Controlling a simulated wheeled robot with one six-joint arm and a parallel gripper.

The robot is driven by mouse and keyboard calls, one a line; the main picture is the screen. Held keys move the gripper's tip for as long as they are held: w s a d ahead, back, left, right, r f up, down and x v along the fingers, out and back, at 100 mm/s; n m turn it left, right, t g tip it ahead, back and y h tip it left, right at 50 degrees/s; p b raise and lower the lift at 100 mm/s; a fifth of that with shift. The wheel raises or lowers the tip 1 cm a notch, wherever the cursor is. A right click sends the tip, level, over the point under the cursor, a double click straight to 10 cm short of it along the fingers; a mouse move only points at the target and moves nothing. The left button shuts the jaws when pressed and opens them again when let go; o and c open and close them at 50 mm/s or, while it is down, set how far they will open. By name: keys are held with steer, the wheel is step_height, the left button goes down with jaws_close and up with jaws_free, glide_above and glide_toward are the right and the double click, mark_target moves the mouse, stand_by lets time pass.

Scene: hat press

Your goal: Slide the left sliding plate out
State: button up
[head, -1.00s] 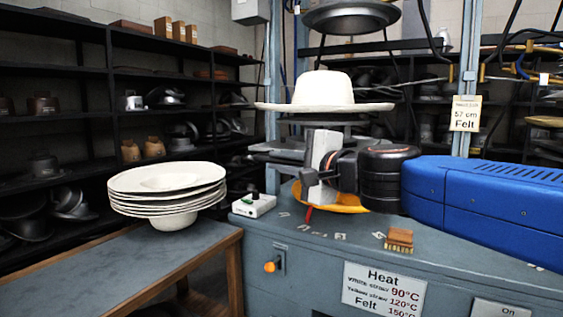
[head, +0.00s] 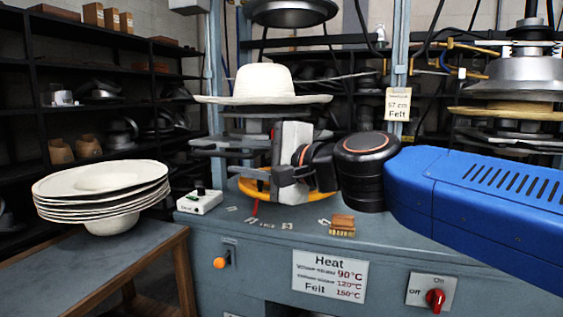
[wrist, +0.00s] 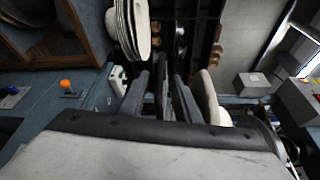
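The left press carries a cream hat (head: 262,85) with a wide brim. Under the hat is the grey left sliding plate (head: 208,142), partly hidden by my gripper and arm. My gripper (head: 255,150) is in front of the plate, at its right part in the head view. In the wrist view the two dark fingers of my gripper (wrist: 161,88) stand apart, with a narrow dark strip between them. I cannot tell whether the fingers touch the strip. The hat's brim (wrist: 208,98) is just right of the fingers there.
A stack of cream hats (head: 105,185) stands on a side table at the left. A small white control box (head: 199,202) and a brush (head: 342,226) lie on the bench. An orange knob (head: 222,261) and a red switch (head: 435,299) are on its front. Shelves fill the back.

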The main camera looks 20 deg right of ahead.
steer(key=v, duration=1)
steer(key=shift+s, duration=0.2)
stand_by(0.6)
steer(key=s+d+f+n+g+h, duration=0.25)
steer(key=f+n+g, duration=0.2)
steer(key=f, duration=0.95)
steer(key=s+d+f+n+g+h, duration=0.1)
steer(key=d+f+n+g+h, duration=0.3)
steer(key=f, duration=1.1)
steer(key=s+d+f+n+g+h, duration=0.1)
steer(key=s+d+f+n+h, duration=0.1)
steer(key=s+d+f+n, duration=0.2)
step_height(320, 180, down, 4)
steer(key=shift+d+r+n+h, duration=0.1)
steer(key=shift+d+n+h, duration=0.35)
steer(key=shift+d, duration=0.65)
